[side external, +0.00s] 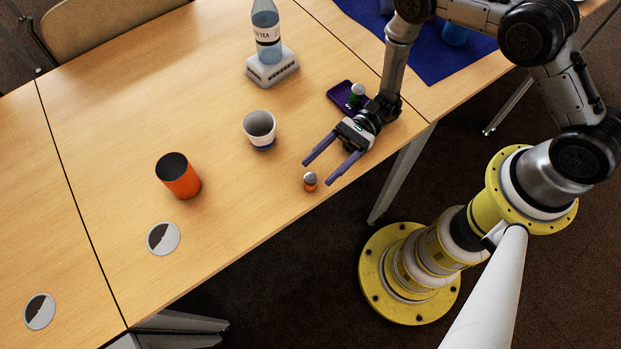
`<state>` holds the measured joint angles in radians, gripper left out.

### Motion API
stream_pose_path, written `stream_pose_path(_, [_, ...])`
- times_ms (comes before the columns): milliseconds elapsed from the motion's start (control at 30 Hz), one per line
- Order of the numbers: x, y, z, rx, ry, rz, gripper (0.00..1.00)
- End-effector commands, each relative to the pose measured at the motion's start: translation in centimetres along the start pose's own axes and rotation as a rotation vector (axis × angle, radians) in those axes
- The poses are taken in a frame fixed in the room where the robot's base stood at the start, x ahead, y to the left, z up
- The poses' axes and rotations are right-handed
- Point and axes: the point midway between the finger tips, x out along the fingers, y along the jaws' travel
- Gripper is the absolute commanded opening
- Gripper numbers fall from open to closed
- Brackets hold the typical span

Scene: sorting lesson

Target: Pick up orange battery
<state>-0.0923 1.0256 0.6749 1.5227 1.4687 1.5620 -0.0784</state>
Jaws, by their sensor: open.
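A small orange battery (310,183) with a grey top stands upright on the wooden table, close to its front edge. My gripper (316,174) is open, with its two long dark fingers pointing to the lower left. In the picture the battery shows between the two fingertips. I cannot tell how high the fingers are above the table, or whether they touch the battery. Nothing is held.
A white cup (260,129), an orange cup (178,175) and two round discs (163,238) lie leftward. A bottle (266,35) stands on a white block (272,72). A purple case (342,93) and a green item (356,95) are beside my wrist. A blue cloth (425,62) lies behind.

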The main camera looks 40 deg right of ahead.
Motion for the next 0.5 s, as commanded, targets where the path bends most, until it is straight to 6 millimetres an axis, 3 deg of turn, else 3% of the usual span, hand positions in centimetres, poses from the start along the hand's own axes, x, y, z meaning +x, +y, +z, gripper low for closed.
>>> stream_pose_path(33, [1.0,0.1,0.3,-0.003,-0.001,0.009,0.67])
stream_pose_path(267, [2.5,0.0,0.3,-0.003,-0.001,0.006,0.67])
stream_pose_path(500, [5.7,0.1,0.3,-0.003,-0.001,0.007,0.67])
